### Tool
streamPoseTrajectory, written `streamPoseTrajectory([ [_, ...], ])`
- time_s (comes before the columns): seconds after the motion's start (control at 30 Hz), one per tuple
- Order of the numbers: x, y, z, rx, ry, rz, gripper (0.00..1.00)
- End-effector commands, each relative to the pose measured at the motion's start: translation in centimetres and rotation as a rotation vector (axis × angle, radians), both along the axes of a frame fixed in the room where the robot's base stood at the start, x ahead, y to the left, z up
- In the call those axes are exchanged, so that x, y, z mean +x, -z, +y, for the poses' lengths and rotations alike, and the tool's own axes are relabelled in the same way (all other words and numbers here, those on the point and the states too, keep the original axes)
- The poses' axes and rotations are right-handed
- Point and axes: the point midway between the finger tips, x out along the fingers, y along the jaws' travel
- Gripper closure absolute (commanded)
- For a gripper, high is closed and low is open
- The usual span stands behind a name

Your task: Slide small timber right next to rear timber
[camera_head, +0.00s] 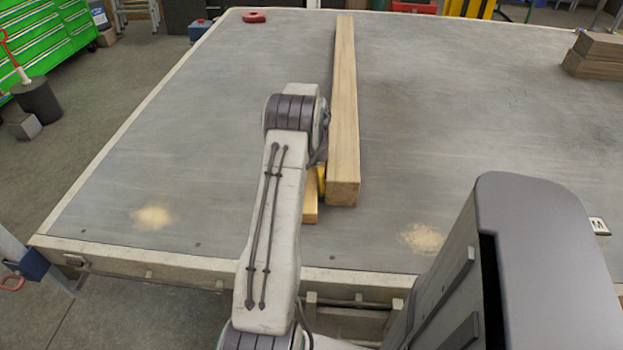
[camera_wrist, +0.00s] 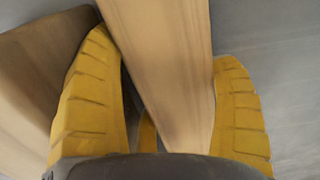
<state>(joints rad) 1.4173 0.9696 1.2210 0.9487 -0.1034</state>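The small timber (camera_head: 310,213) lies on the grey trailer deck; in the head view only its near end shows, the rest hidden behind my arm. In the wrist view the small timber (camera_wrist: 165,55) runs between the two yellow fingers of my gripper (camera_wrist: 165,50). Both fingertips appear to touch its sides, so my gripper looks shut on it. The long, thicker timber (camera_head: 344,110) lies just right of it in the head view, roughly parallel. One yellow finger (camera_head: 321,180) stands in the gap between the timbers. The thicker timber (camera_wrist: 35,85) shows at left in the wrist view.
The trailer deck (camera_head: 180,120) is mostly clear on both sides. Sawdust piles (camera_head: 152,217) lie near its front edge. A red object (camera_head: 254,17) sits at the far left, and stacked wooden blocks (camera_head: 597,55) at the right.

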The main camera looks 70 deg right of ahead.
Motion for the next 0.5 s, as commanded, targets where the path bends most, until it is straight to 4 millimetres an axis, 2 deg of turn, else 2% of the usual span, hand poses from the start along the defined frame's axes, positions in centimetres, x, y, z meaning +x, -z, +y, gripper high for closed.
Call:
streamPoseTrajectory([
  [0.03, -0.26, 0.04, 0.01, 0.002, 0.002, 0.001, 0.09],
  [0.13, -0.27, 0.05, 0.04, 0.003, 0.002, 0.001, 0.0],
  [0.5, -0.29, -0.13, 0.16, 0.008, 0.004, 0.001, 0.0],
])
